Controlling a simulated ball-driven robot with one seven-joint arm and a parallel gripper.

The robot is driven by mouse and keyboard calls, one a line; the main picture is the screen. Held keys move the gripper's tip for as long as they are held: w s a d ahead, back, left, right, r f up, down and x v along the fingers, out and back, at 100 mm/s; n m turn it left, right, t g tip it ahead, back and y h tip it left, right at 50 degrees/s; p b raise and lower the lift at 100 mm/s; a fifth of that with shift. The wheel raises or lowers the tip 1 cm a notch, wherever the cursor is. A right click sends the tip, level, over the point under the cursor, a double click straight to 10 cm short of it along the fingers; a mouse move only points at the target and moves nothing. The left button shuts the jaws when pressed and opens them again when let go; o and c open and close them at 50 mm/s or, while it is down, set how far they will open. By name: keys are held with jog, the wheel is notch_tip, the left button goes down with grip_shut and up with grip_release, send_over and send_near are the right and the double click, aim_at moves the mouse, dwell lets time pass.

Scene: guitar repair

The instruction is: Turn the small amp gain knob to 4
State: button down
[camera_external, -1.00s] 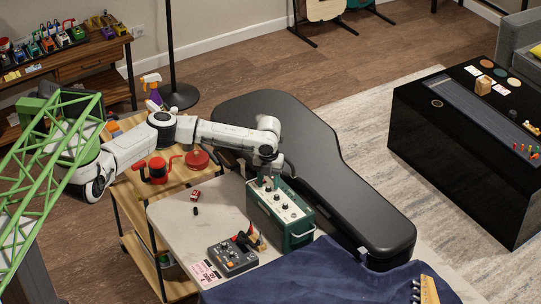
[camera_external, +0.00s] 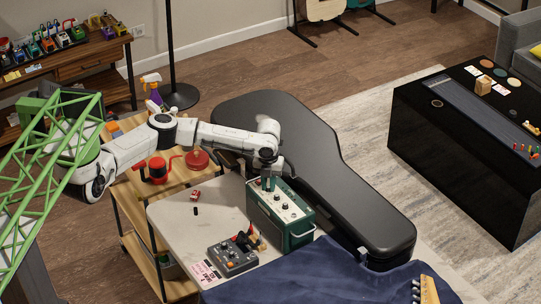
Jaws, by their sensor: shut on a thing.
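The small amp (camera_external: 273,222) is a green box with a pale top panel (camera_external: 287,205) that carries several dark knobs. It stands on the light work table. My gripper (camera_external: 268,187) points down over the amp's back left end, with its fingers at the panel and shut on a knob there. The gripped knob is hidden by the fingers. Its setting and the numbers on the panel are too small to read. Another dark knob (camera_external: 285,206) shows uncovered to the right of my gripper.
A black guitar case (camera_external: 350,195) lies right behind the amp. A grey pedal device (camera_external: 232,257) sits in front of it on the table (camera_external: 175,225). A blue cloth (camera_external: 320,280) covers the table's right part. A small red item (camera_external: 195,195) lies at the left.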

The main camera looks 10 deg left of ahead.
aim_at(269, 187)
jog(key=shift+m, duration=0.3)
jog(key=shift+m+b, duration=0.3)
jog(key=shift+m, duration=2.3)
jog(key=c, duration=1)
grip_release()
jog(key=shift+c, duration=0.2)
notch_tip(269, 187, up, 11)
jog(key=b, duration=0.1)
jog(key=shift+f, duration=0.1)
